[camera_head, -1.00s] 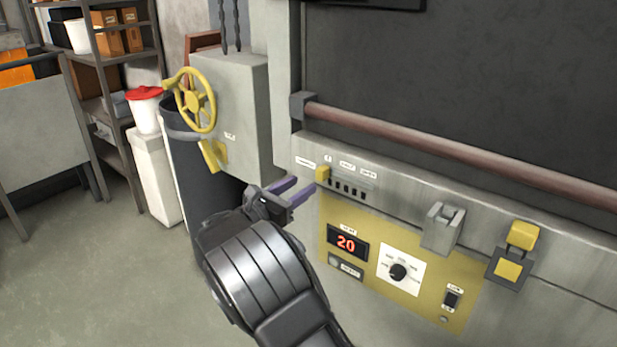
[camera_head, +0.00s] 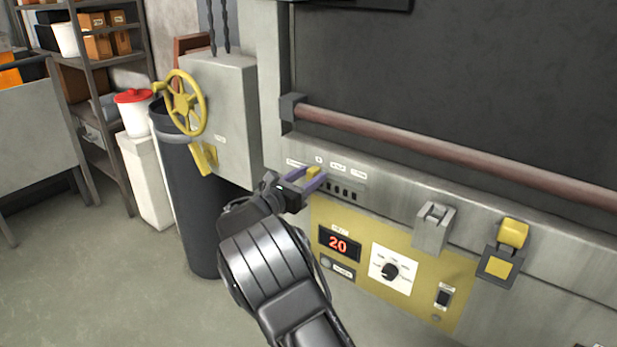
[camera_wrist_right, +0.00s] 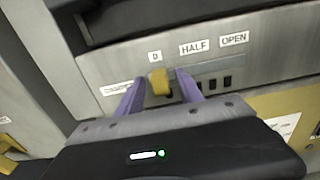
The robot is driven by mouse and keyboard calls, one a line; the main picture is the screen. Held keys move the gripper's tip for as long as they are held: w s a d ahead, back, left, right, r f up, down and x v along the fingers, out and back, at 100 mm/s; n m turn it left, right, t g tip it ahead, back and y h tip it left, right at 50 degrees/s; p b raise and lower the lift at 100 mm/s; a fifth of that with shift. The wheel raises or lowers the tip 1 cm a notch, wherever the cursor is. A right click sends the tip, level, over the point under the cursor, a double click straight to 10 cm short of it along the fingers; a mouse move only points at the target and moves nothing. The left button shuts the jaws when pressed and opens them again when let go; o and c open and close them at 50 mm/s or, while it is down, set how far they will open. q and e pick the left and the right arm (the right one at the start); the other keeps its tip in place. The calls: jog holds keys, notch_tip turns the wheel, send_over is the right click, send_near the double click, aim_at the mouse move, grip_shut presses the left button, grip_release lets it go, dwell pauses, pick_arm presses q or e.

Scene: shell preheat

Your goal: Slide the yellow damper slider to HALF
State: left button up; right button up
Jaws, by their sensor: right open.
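The yellow damper slider (camera_head: 313,173) sits at the left end of its slot on the grey panel. In the right wrist view the slider (camera_wrist_right: 160,82) is below the label marked 0 or D. The HALF label (camera_wrist_right: 194,47) and the OPEN label (camera_wrist_right: 234,39) are to its right. My right gripper (camera_head: 312,179) is open, with its purple fingers on either side of the slider. In the right wrist view the gripper (camera_wrist_right: 160,95) has one finger left and one right of the knob; whether they touch it is unclear. My left gripper is out of view.
A red-brown bar (camera_head: 450,151) runs above the slider panel. Below is a yellow control panel (camera_head: 400,296) with a red "20" display (camera_head: 339,245) and a dial (camera_head: 391,270). A grey latch (camera_head: 433,228) and yellow switch (camera_head: 513,233) are to the right. A yellow handwheel (camera_head: 183,102) is at left.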

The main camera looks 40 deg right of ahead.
grip_shut()
dwell(0.3)
dwell(1.1)
